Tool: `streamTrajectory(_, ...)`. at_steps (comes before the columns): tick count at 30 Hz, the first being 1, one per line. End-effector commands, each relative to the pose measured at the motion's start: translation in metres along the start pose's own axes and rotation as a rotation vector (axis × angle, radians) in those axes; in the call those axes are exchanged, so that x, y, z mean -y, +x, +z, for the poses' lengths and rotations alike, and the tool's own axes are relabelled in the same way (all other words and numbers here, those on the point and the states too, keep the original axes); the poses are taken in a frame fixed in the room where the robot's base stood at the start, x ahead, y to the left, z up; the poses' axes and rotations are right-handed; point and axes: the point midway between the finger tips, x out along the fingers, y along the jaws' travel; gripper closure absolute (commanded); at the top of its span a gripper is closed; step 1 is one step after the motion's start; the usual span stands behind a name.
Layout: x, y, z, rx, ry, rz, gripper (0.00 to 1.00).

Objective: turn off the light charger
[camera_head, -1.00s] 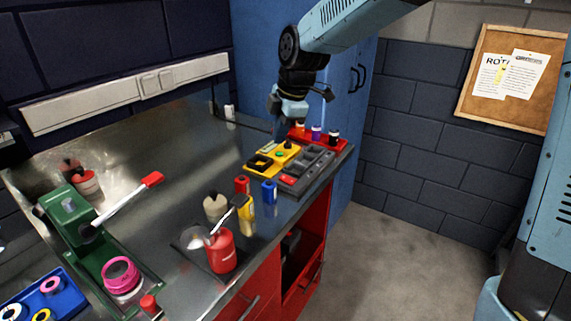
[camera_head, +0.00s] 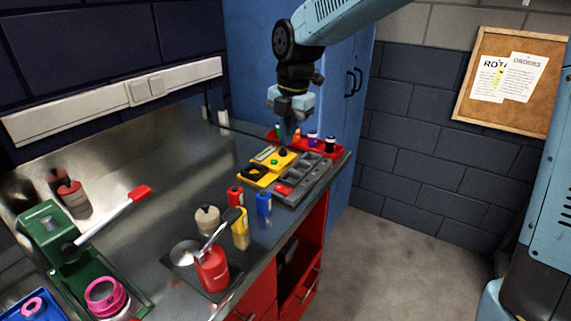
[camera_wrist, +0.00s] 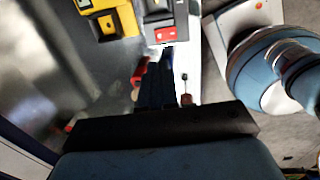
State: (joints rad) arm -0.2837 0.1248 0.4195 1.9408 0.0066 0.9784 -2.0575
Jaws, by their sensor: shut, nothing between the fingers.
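A grey unit with several bays (camera_head: 309,172), which looks like the charger, lies near the bench's right edge. A red switch (camera_head: 284,190) sits at its near end. The switch also shows in the wrist view (camera_wrist: 166,34), just beyond my fingertips; I cannot tell which way it is set. My gripper (camera_head: 287,138) points down over the far part of the bench in the head view. In the wrist view my gripper (camera_wrist: 164,52) is shut and empty, its dark fingers lined up with the switch. I see no clear contact.
A yellow box (camera_head: 258,181) lies left of the grey unit, and a red tray (camera_head: 336,155) with small bottles lies behind. Red, yellow and blue (camera_head: 264,203) bottles stand nearer. A red can (camera_head: 212,268) and green press (camera_head: 50,232) stand left. Open floor lies right.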

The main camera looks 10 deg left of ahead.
Motion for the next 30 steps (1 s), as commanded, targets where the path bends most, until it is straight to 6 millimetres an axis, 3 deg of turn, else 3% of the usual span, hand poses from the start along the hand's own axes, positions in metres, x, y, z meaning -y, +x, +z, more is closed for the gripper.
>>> streamTrajectory(21, 0.000, 0.113, -0.001, -0.002, -0.001, -0.002, 1.00)
streamTrajectory(30, 0.000, 0.136, -0.001, 0.000, 0.000, 0.000, 1.00)
